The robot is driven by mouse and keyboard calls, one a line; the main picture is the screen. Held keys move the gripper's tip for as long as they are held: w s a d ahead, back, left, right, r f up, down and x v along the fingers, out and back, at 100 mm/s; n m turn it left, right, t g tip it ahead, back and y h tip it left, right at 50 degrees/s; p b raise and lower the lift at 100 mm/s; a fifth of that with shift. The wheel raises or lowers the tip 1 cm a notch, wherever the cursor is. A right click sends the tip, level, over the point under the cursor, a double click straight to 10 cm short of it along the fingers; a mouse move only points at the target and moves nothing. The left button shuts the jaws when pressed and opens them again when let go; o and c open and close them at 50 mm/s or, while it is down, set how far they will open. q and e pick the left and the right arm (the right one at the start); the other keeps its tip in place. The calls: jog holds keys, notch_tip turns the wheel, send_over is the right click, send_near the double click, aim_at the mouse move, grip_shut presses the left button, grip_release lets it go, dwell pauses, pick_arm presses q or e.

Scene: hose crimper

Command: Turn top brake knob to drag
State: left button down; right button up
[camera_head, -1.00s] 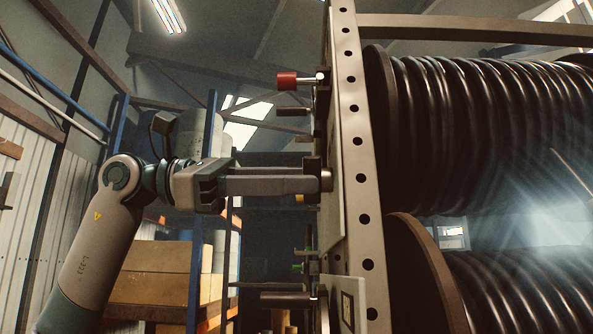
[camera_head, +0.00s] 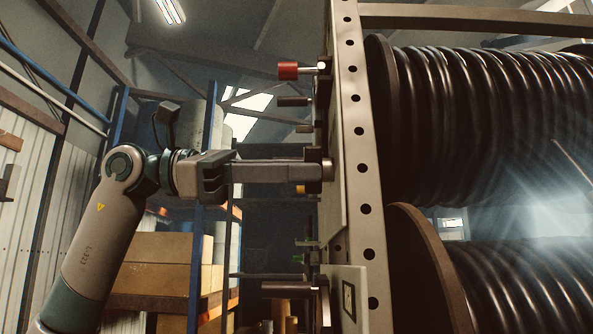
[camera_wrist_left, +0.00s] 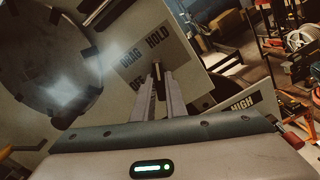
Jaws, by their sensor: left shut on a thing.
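The top brake knob (camera_wrist_left: 157,71) sits on a pale label plate (camera_wrist_left: 156,52) in the left wrist view. The plate reads DRAG on the left, HOLD on the right, and a partly hidden word, seemingly OFF, below. My left gripper (camera_wrist_left: 160,86) is shut on the knob, its fingers covering most of it, so I cannot tell exactly which word it points at. In the head view my left gripper (camera_head: 314,172) reaches level from the left to the side of the reel frame (camera_head: 362,185). My right gripper is not in view.
A red-ended handle (camera_head: 288,71) sticks out above my left gripper, and a dark lever (camera_head: 289,287) below it. Large hose reels (camera_head: 490,130) fill the right. A second plate reading HIGH (camera_wrist_left: 243,104) lies close to the fingers. Shelving with boxes (camera_head: 160,264) stands behind my arm.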

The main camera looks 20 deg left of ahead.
pick_arm(q)
jog(key=n+b, duration=0.2)
jog(key=n, duration=0.9)
dwell(0.3)
jog(key=shift+r, duration=0.1)
dwell(0.3)
jog(key=c, duration=1.8)
grip_release()
jog(key=shift+a+b, duration=0.1)
jog(key=shift+b, duration=0.25)
jog(key=b+v, duration=0.4)
jog(key=v, duration=1.3)
jog(key=shift+a, duration=0.15)
